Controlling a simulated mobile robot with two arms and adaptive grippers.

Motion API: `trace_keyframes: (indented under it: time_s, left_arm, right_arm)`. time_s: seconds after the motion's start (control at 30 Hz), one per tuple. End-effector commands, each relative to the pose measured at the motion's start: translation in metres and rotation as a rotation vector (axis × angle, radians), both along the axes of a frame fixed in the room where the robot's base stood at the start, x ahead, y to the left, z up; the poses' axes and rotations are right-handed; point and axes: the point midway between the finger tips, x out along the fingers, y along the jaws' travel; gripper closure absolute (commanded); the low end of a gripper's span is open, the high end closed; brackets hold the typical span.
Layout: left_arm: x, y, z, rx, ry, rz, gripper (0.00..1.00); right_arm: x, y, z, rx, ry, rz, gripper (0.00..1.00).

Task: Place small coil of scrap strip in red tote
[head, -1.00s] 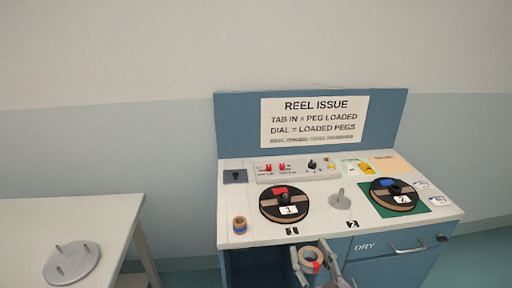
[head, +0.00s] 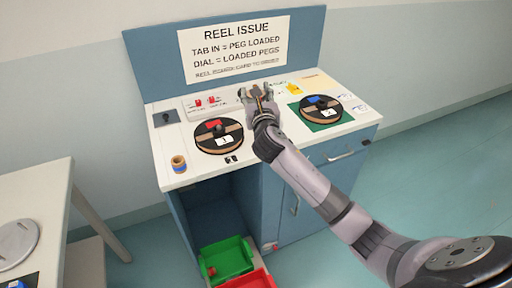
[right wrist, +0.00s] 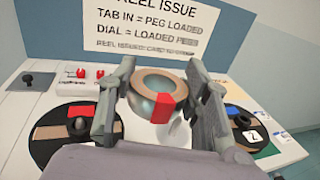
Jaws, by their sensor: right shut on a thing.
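My right gripper (head: 258,95) is over the back middle of the station top, between the two black reels. In the right wrist view it is shut on a small tan coil (right wrist: 148,86) with a red tab, held between its fingers. The coil is hard to make out in the head view. The red tote (head: 250,281) is low at the station's front, partly cut off by the bottom edge of the picture. My left gripper is out of view.
A green tote (head: 226,259) with a small item in it stands beside the red tote. Reel one (head: 219,137) and reel two (head: 321,109) lie on top. A table (head: 38,185) is at left.

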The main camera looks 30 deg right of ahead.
Motion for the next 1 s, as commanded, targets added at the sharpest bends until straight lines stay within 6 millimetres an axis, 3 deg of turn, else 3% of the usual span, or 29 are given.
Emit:
trace_keyframes:
  time_s: [0.47,0.57,1.0]
  left_arm:
    - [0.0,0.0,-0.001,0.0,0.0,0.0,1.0]
    - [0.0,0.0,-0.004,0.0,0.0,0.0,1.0]
    - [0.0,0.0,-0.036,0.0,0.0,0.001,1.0]
  right_arm:
    - [0.006,-0.004,-0.002,0.001,0.002,-0.009,0.85]
    - [0.006,-0.004,-0.021,0.001,0.005,-0.009,0.85]
    - [0.005,-0.004,-0.136,0.001,0.003,-0.009,0.85]
